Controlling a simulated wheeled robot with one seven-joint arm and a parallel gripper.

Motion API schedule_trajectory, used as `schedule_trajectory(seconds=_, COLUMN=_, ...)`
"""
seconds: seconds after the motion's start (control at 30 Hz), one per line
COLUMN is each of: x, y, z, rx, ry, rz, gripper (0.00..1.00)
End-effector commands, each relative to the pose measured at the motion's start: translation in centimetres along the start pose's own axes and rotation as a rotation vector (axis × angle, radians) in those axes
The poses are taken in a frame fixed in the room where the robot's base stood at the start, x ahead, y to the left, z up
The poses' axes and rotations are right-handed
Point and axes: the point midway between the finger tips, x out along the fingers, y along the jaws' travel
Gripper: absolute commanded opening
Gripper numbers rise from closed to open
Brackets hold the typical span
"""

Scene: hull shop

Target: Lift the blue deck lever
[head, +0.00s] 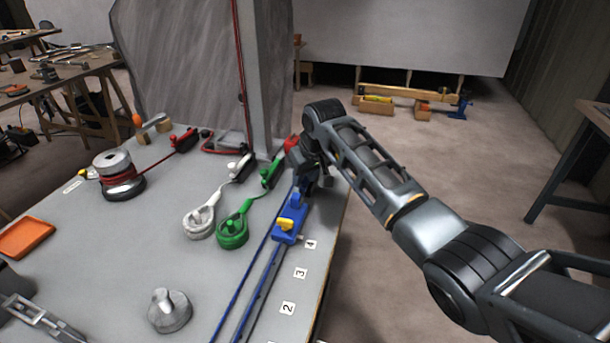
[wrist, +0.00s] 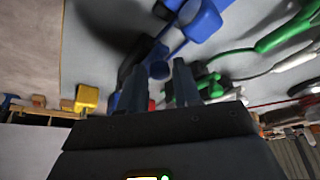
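The blue deck lever (head: 302,192) is at the right edge of the grey deck, behind a blue block with a yellow knob (head: 285,226). In the head view my gripper (head: 308,178) is low over it and hides much of it. In the wrist view the blue lever (wrist: 178,40) runs from upper right down towards my gripper (wrist: 160,88). The two dark fingers stand apart, with the lever's blue rounded end just beyond or between them. I cannot tell whether they touch it.
A green lever (head: 270,172) and a white lever (head: 240,166) stand close to the left. A red handle (head: 291,143) is just behind my gripper. A grey post (head: 264,75) rises behind. A winch drum (head: 118,172) stands farther left. Open floor (head: 430,150) lies right of the deck.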

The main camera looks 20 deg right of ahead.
Motion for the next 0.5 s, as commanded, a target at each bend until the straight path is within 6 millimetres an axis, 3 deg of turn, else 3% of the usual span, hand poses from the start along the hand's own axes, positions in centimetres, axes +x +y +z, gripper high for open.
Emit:
schedule_trajectory(seconds=0.3, x=0.00, y=0.01, z=0.02, rx=0.000, ry=0.000, rz=0.000, gripper=0.01)
schedule_trajectory(seconds=0.5, x=0.00, y=0.01, z=0.02, rx=0.000, ry=-0.001, rz=0.000, gripper=0.00)
